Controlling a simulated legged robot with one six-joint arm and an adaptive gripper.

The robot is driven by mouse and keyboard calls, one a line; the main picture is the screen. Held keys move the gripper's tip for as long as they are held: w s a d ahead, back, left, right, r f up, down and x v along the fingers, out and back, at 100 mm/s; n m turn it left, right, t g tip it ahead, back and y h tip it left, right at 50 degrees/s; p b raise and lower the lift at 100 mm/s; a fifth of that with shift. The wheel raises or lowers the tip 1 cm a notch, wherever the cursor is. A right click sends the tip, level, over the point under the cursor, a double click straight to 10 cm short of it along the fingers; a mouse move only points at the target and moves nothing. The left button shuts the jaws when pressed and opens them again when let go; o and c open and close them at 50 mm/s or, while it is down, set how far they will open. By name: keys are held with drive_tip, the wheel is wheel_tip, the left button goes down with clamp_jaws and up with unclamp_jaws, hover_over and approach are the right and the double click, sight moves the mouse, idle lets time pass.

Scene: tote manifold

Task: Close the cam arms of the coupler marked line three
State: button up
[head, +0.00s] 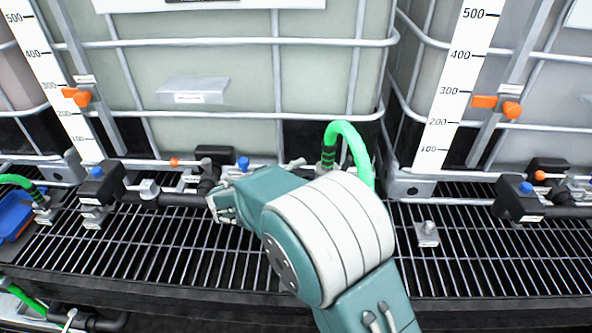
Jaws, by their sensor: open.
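My gripper (222,208) is in front of the black pipe at the middle left, partly hidden behind my own teal and white arm. It is open, and I see nothing held in it. A green hose (349,138) loops behind my arm, with a metal coupler (328,156) at its left end. A small metal lever shows just left of that coupler. Another green hose at the far left ends in a metal coupler (43,208). I cannot read a line three mark on either coupler, and I cannot tell whether their cam arms are open or closed.
Caged totes (230,65) stand behind a black grating (150,255). Black pipes with a blue-capped fitting (97,180) and another at right (526,195) run along it. A metal post (428,234) stands on the grating right of my arm. A blue bin (14,213) is far left.

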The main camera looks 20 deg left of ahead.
drive_tip(key=shift+a+f, duration=0.1)
drive_tip(key=shift+a, duration=0.2)
drive_tip(key=shift+c, duration=0.3)
clamp_jaws()
drive_tip(key=shift+d, duration=0.1)
